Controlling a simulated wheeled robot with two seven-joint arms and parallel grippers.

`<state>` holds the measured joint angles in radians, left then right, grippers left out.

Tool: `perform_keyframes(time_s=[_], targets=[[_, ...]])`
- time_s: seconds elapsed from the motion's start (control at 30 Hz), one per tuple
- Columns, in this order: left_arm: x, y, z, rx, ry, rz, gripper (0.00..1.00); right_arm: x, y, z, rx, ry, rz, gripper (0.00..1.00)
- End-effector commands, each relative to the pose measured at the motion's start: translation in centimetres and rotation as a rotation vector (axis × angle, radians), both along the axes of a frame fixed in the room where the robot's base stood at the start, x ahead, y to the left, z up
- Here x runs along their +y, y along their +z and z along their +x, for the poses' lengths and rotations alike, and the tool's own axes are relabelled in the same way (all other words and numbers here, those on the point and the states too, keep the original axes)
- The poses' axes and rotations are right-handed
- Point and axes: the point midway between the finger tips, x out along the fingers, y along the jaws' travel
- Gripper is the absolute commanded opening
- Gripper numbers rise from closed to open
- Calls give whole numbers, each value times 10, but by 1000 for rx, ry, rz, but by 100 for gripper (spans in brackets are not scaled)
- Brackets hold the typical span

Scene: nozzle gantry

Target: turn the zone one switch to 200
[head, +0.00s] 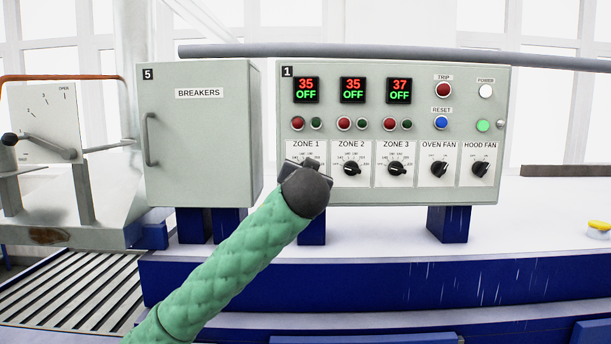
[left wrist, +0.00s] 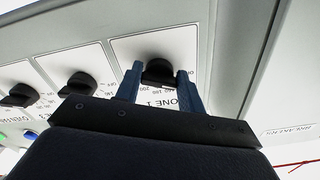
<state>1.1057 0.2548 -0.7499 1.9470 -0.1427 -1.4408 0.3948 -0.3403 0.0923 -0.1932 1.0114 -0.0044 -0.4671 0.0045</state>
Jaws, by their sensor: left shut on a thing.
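The zone one switch (left wrist: 158,71) is a black rotary knob on a white dial plate marked ZONE 1 (head: 306,145) on the grey control panel. My left gripper (head: 306,168) covers this knob in the head view. In the left wrist view my left gripper's two blue fingers (left wrist: 158,85) stand on either side of the knob and are shut on it. Which number the knob points to is hidden. The display above zone one (head: 306,90) reads 35 in red and OFF in green. My right gripper is not in view.
The zone 2 knob (head: 352,169), zone 3 knob (head: 397,169), oven fan knob (head: 439,169) and hood fan knob (head: 481,169) sit to the right. A breakers cabinet (head: 198,150) with a handle stands close on the left. A grey pipe (head: 230,51) runs behind.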

Motion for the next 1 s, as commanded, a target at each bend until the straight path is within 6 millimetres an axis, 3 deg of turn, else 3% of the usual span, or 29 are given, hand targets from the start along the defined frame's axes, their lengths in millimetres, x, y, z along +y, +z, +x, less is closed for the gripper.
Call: perform_keyframes(time_s=[0.3,0.57,1.0], targets=[[1,-1,0,0,0,276,16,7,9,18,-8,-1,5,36],[1,1,0,-1,-1,525,16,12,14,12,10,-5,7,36],[2,3,0,0,-1,944,16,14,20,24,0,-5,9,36]])
